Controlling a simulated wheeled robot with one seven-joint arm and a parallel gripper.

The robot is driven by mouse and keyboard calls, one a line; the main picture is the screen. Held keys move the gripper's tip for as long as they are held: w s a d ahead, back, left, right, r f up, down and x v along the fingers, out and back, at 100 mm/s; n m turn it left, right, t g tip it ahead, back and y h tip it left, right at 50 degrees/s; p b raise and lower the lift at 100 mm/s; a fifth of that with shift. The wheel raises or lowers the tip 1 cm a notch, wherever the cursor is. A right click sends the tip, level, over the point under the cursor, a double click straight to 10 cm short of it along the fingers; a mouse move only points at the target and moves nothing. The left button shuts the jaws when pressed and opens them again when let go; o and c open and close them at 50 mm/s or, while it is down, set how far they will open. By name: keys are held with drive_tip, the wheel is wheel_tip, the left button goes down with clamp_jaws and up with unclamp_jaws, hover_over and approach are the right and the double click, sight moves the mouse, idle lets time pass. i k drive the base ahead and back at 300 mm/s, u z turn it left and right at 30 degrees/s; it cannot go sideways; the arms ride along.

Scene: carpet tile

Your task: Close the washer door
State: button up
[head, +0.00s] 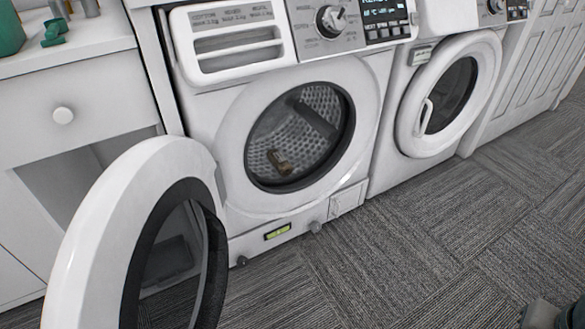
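The washer (213,113) is white and stands left of a second machine. Its round door (95,250) hangs wide open to the left, swung out toward me, with a white rim and a dark glass middle. The drum opening (300,140) is uncovered and shows a perforated metal drum. A small brown item (281,161) lies inside the drum. A grey and dark piece at the bottom right corner may be part of my arm. My gripper's fingers cannot be made out.
A second white machine (398,135) on the right has its round door (412,140) shut. A white cabinet with a drawer (85,110) stands at the left, close behind the open door. Green items (53,32) sit on its top. Grey carpet floor (420,240) in front is clear.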

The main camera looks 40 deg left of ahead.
sight(147, 247)
drive_tip(key=z, duration=1)
drive_tip(key=k, duration=2.35)
drive_tip(key=u, duration=1.6)
